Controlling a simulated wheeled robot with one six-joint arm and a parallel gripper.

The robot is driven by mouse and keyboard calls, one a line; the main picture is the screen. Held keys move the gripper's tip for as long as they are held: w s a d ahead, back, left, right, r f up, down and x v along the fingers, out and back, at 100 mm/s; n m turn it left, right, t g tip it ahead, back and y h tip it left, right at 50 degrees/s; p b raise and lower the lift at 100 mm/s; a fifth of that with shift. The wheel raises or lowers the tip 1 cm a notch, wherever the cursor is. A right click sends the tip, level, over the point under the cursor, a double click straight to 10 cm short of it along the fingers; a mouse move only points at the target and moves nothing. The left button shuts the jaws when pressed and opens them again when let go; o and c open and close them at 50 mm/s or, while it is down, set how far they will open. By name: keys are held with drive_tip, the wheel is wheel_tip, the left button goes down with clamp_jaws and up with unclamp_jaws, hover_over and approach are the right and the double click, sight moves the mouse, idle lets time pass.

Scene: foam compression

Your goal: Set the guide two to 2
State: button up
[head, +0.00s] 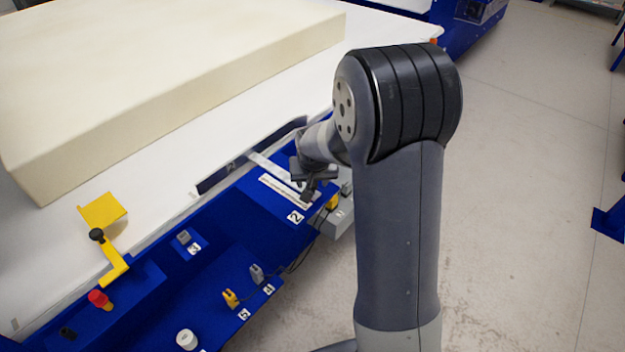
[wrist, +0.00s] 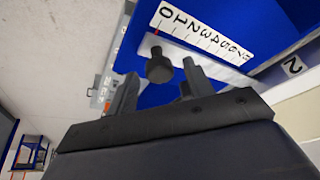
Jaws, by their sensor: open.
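Guide two has a white number scale (wrist: 205,32) on the blue panel, with the label 2 (wrist: 292,66) beside it. A small red mark (wrist: 157,31) lines up with about 0 on the scale. A dark round knob (wrist: 160,67) stands near the 0 end. In the wrist view my gripper (wrist: 160,84) is open, with the knob showing between and just beyond its fingertips; I cannot tell whether they touch. In the head view my gripper (head: 315,188) is over the scale (head: 288,191) near the label 2 (head: 295,217), and my gripper and arm hide the knob.
A large cream foam block (head: 170,85) lies on the white table (head: 170,190). The blue panel (head: 215,240) also carries a yellow lever (head: 115,264), a red button (head: 100,299), a white knob (head: 187,340) and small switches. Open floor (head: 530,180) lies at the right.

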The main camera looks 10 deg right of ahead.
clamp_jaws()
idle(0.4)
drive_tip(key=shift+w+a+b, duration=0.2)
drive_tip(key=shift+w+a, duration=0.4)
drive_tip(key=shift+w, duration=0.25)
drive_tip(key=shift+w+a+b, duration=0.15)
drive_tip(key=shift+w+a, duration=0.45)
drive_tip(key=shift+w, duration=0.2)
unclamp_jaws()
drive_tip(key=shift+r, duration=0.1)
